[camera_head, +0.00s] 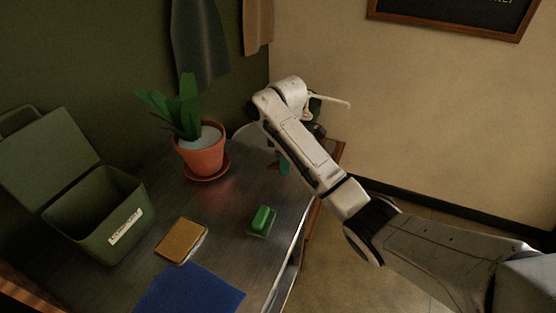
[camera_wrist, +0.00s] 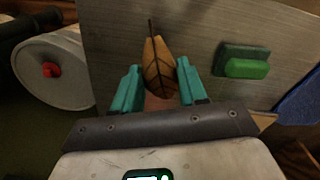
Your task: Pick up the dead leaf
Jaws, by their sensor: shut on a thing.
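The dead leaf (camera_wrist: 158,68) is brown with dark veins and a thin stem, in the wrist view at upper centre. My gripper (camera_wrist: 158,80) has two teal fingers, one on each side of the leaf, and is shut on it. The leaf's lower end lies between the fingers and its stem end points away from the gripper. In the head view a teal part of my gripper (camera_head: 284,166) shows low over the table, right of the potted plant. The arm hides the leaf there. Whether the leaf still touches the table cannot be told.
A plant in a terracotta pot (camera_head: 202,155) stands at the back. An open green bin (camera_head: 95,225) is at left. A white cylinder (camera_wrist: 58,78) is left in the wrist view.

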